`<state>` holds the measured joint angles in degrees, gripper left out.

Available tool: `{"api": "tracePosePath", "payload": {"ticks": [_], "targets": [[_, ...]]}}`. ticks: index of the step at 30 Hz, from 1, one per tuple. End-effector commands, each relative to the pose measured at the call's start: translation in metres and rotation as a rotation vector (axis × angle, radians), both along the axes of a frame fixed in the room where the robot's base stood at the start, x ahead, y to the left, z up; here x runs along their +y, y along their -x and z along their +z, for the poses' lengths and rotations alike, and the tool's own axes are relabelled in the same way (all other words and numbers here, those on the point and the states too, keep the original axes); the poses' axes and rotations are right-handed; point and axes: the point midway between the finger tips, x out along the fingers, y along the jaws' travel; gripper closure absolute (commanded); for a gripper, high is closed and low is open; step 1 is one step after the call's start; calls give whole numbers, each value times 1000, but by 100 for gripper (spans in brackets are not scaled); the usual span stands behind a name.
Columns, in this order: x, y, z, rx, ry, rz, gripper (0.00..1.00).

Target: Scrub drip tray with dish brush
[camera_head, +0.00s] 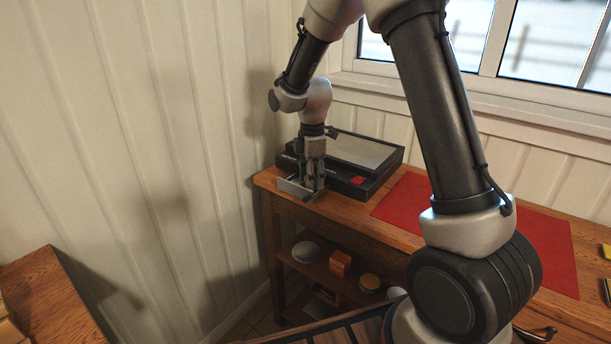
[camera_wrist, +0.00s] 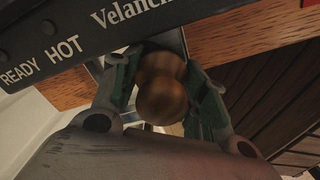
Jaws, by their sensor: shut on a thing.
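My gripper (camera_head: 314,186) points down at the left end of the wooden counter, in front of a black appliance. In the wrist view its green fingers (camera_wrist: 158,75) are shut on a rounded wooden piece, which looks like the handle of the dish brush (camera_wrist: 162,98). The brush's bristles are hidden below it. A grey metal piece, likely the drip tray (camera_head: 295,188), lies at the appliance's front left, right beside and partly behind my fingers. I cannot tell whether the brush touches it.
Shelves below hold an orange block (camera_head: 340,262) and several round items. A panelled wall stands close on the left.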

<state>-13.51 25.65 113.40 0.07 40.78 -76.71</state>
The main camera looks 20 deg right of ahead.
Motion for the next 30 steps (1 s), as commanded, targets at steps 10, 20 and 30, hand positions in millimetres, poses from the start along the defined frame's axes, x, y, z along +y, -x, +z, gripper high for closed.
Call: {"api": "tracePosePath", "payload": {"ticks": [10,20,30], "targets": [[2,-8,0,2,4,-3,76],[14,-28,0,-9,2,-1,76],[29,-48,2,-10,3,1,76]]}}
